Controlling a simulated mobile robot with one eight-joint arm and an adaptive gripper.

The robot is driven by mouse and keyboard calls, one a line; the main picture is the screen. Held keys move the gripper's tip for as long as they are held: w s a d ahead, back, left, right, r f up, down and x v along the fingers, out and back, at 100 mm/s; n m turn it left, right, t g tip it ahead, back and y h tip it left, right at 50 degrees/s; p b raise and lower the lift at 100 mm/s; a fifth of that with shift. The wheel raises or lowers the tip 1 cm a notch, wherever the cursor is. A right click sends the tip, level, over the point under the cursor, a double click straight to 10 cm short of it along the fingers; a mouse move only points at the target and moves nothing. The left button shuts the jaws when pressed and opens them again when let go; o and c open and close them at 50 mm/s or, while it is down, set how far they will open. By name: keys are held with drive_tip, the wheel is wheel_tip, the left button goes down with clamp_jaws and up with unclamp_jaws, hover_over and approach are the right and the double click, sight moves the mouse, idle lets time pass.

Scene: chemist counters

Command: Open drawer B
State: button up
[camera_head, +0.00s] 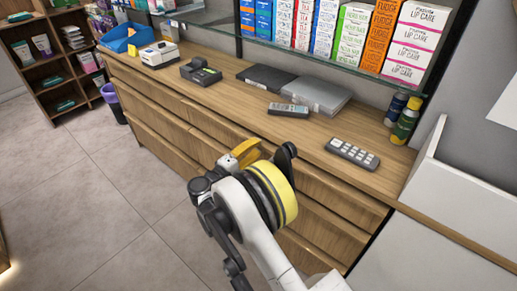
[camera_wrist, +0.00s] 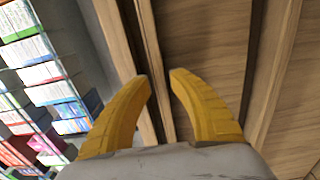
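The wooden counter has wide drawer fronts stacked below its top, such as one (camera_head: 335,190) at the right and one (camera_head: 158,115) at the left. No letter shows on any front, so I cannot tell which is drawer B. My gripper (camera_wrist: 162,77) is open, its yellow fingers apart with nothing seen between them. In the wrist view the fingertips point at the strip under the counter edge, beside an upper drawer front (camera_wrist: 205,50). Contact cannot be told. In the head view my arm hides part of the middle fronts, and one yellow finger (camera_head: 245,152) shows near the counter edge.
On the counter top (camera_head: 225,115) stand a card terminal (camera_head: 200,72), a grey flat box (camera_head: 315,93), a phone-like handset (camera_head: 288,110), a remote (camera_head: 352,153) and bottles (camera_head: 405,122). A purple bin (camera_head: 114,103) stands at the left. The tiled floor (camera_head: 75,190) in front is clear.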

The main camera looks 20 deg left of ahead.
drive_tip(key=shift+x, duration=0.85)
clamp_jaws()
drive_tip(key=shift+s+a, duration=0.1)
drive_tip(key=v, duration=2.1)
drive_tip(key=shift+s, duration=0.35)
unclamp_jaws()
